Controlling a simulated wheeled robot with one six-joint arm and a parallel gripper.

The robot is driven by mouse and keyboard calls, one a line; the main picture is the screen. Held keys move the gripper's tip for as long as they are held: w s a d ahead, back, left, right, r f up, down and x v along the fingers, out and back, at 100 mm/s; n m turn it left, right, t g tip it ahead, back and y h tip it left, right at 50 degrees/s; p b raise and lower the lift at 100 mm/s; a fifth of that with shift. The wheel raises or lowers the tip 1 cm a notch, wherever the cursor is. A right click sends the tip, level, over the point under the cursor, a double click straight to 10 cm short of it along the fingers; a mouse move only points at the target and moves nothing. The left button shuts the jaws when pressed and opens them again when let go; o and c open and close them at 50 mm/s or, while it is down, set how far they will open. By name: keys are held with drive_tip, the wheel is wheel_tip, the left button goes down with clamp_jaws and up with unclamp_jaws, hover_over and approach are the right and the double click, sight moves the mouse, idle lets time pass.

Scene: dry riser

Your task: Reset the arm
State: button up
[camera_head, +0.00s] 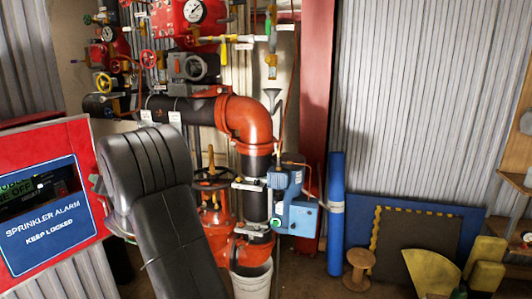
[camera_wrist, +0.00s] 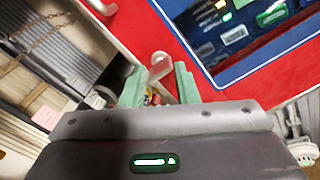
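My gripper (camera_wrist: 158,82) shows in the wrist view with its two pale green fingers spread apart. A small whitish rounded part (camera_wrist: 160,62) shows in the gap just beyond the fingers; I cannot tell whether they touch it. The red sprinkler alarm cabinet (camera_wrist: 225,78) is right in front of the fingers, with its blue-framed window above right. In the head view my black padded arm rises in the middle and bends toward the left. Its end is beside the right edge of the red cabinet (camera_head: 75,135), and the fingers are mostly hidden there.
Behind my arm stand red and black riser pipes (camera_head: 245,120) with valves, gauges and a blue box (camera_head: 290,195). A white bucket (camera_head: 252,282) is below them. At right are a blue roll (camera_head: 336,220), a wooden spool (camera_head: 358,270) and yellow blocks (camera_head: 487,262).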

drive_tip(key=shift+n+b, duration=1.9)
drive_tip(key=shift+n, duration=1.4)
